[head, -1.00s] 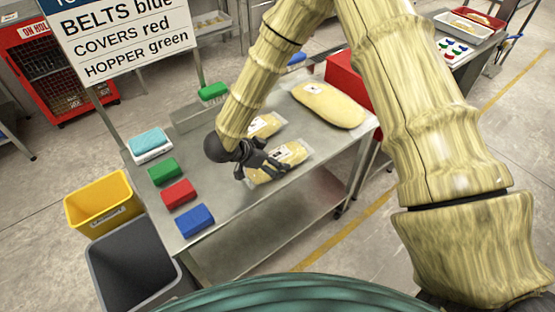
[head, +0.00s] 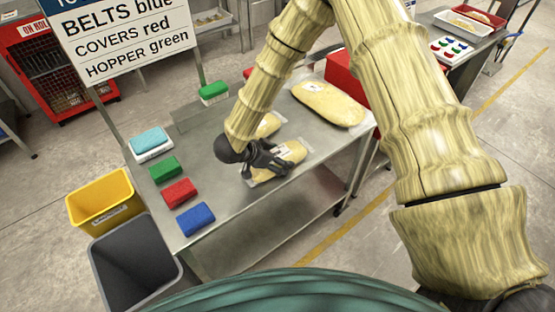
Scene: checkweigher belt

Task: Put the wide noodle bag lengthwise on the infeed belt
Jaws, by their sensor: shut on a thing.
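Three clear bags of pale yellow noodles lie on the steel table (head: 232,205). A large bag (head: 330,103) lies at the far right end. A smaller bag (head: 268,125) lies partly hidden behind my arm. The near bag (head: 292,152) lies at the table's front edge, with my gripper (head: 272,163) over it. My gripper is shut on this near bag, its dark fingers covering the bag's left and middle part. I cannot read the labels to tell which bag is the wide one. I cannot make out an infeed belt.
Green (head: 163,170), red (head: 179,192) and blue (head: 195,219) blocks line the table's left end, near a teal cloth-like stack (head: 149,141). A yellow bin (head: 103,205) and a grey bin (head: 133,262) stand at left. A red box (head: 345,70) stands behind the large bag.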

